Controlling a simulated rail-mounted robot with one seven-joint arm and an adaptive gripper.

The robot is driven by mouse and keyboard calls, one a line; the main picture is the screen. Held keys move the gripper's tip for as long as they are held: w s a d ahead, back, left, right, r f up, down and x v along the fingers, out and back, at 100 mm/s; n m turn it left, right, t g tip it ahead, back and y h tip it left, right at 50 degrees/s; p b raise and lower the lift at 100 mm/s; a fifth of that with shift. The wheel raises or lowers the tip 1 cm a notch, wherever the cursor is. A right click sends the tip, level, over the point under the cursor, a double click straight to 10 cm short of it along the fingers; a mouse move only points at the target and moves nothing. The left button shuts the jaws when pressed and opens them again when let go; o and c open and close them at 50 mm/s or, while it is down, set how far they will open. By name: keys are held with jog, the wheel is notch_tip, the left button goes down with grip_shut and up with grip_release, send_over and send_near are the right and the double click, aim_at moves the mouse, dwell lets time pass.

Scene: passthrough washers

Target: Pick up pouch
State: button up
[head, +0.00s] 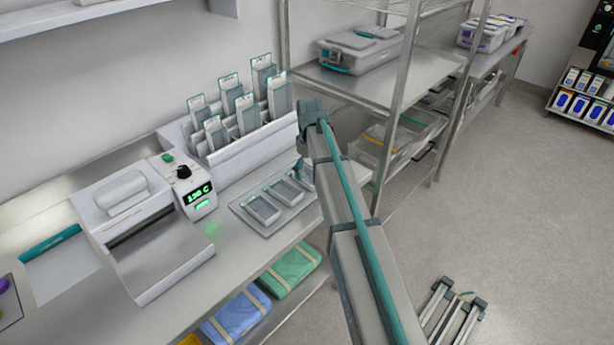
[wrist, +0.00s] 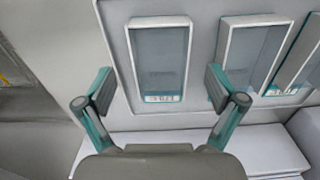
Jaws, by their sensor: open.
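Three flat pouches with pale frames and grey-blue windows lie on a tray (head: 243,211). In the head view, two show clearly, a near pouch (head: 262,209) and a middle pouch (head: 285,192); the far end of the tray is partly hidden by my arm. In the wrist view, my gripper (wrist: 160,88) is open, its fingers on either side of the leftmost pouch (wrist: 158,62), with nothing held. The middle pouch (wrist: 250,55) lies just right of the right finger. I cannot tell the height of the fingers above the tray.
A white rack (head: 245,155) with several upright pouches stands behind the tray. A sealing machine (head: 135,215) with a green display is to the left. A wire shelf with a grey bin (head: 358,52) stands right of the bench. Folded blue and green packs (head: 290,268) lie below.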

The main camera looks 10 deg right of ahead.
jog(key=shift+f+p, duration=0.3)
jog(key=shift+f, duration=1.15)
jog(key=c, duration=0.9)
jog(key=shift+o, duration=0.2)
jog(key=shift+r, duration=0.15)
